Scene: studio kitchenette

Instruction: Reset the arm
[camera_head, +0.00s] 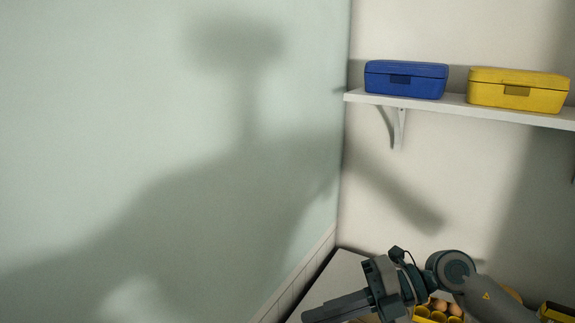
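My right arm comes in from the lower right. Its dark gripper (320,314) points left, low in the head view, above a pale surface in the corner. The fingers look close to each other, seen from the side, and no object shows at their tips. I cannot tell whether they are open or shut. My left arm and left gripper are not in view.
A yellow holder (424,319) with brown egg-like things lies behind and below the arm, partly hidden. A white wall shelf (455,105) carries a blue case (405,84) and a yellow case (517,94). The pale green wall (90,90) on the left is bare.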

